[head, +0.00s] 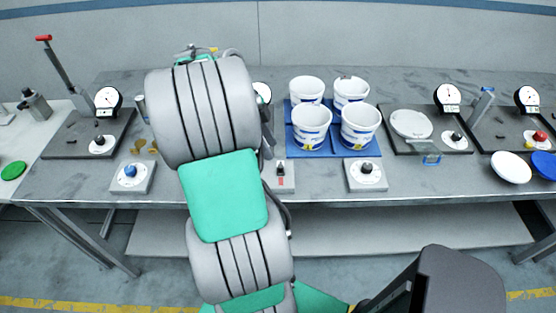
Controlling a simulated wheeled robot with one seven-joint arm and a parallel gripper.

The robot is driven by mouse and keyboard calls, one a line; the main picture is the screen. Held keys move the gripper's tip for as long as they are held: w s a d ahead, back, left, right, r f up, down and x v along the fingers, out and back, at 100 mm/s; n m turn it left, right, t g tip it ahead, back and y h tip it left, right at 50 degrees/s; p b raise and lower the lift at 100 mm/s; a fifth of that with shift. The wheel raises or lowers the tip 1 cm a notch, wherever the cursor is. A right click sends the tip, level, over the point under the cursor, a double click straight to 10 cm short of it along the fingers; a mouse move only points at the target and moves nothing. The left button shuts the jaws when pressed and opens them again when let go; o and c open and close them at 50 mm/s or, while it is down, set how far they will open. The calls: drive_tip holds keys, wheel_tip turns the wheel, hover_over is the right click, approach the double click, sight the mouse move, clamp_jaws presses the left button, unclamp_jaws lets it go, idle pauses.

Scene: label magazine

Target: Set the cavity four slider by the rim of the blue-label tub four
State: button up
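White tubs with blue-and-yellow labels stand upright in a two-by-two group on a blue tray (290,143): front left (311,121), front right (360,122), back left (307,88) and back right (350,89). The back right rim has a small dark mark or notch; I cannot read which tub is number four. A small grey box with a black slider and a red mark (281,178) sits left of the tray's front edge, partly beside my arm; I cannot read its label. My gripper is not visible; my arm's big links hide the bench at left centre.
Knob boxes stand at the bench's front edge, one with a blue knob (130,175), one with a black knob (367,173). A gauge plate carries a white disc (411,124). White (511,167) and blue (545,164) lids lie right. A red-handled lever (43,38) rises left.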

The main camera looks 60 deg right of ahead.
sight(281, 166)
drive_tip(key=x, duration=0.7)
drive_tip(key=shift+s+f, duration=0.2)
drive_tip(key=shift+f, duration=0.1)
clamp_jaws()
idle(0.9)
